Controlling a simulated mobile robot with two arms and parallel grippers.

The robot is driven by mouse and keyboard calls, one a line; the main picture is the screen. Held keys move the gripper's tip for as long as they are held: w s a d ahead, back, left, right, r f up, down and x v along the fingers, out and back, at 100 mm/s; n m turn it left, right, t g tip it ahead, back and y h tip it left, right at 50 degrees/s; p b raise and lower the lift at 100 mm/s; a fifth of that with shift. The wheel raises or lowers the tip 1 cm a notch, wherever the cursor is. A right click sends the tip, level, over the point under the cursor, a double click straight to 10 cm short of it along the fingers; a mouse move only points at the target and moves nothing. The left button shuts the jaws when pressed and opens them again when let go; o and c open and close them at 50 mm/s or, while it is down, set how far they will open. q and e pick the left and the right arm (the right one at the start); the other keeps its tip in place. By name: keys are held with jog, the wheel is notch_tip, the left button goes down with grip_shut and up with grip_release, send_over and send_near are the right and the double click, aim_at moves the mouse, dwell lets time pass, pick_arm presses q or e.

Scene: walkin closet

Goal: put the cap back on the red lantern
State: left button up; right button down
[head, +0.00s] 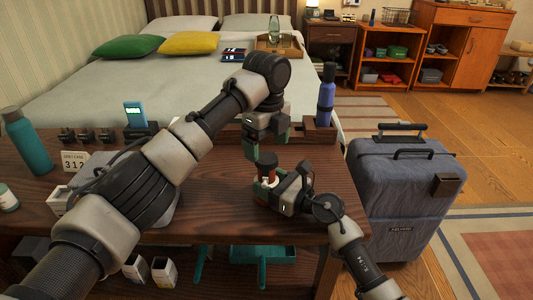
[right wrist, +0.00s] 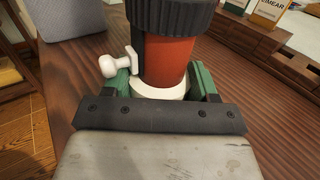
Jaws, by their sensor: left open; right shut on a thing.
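My right gripper is shut on the lantern's pale lower part, with green fingers on both sides. A white knob (right wrist: 108,66) sticks out left. My left gripper (head: 267,147) is open, pointing down just above the dark top (head: 267,160).
A blue bottle (head: 326,100) stands in a wooden tray at the table's far right. A teal bottle (head: 27,143), a calendar block (head: 74,161) and a blue-screened device (head: 135,115) are at left. A grey suitcase (head: 402,185) stands right of the table, the bed (head: 190,75) behind it.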

pick_arm(q)
notch_tip(320, 180, up, 9)
jog(key=shift+f, duration=0.2)
pick_arm(e)
jog(key=shift+c, duration=1.1)
grip_release()
pick_arm(q)
notch_tip(320, 180, up, 2)
jog(key=shift+p, duration=1)
pick_arm(e)
jog(key=v, duration=1.1)
jog(key=shift+w, duration=0.1)
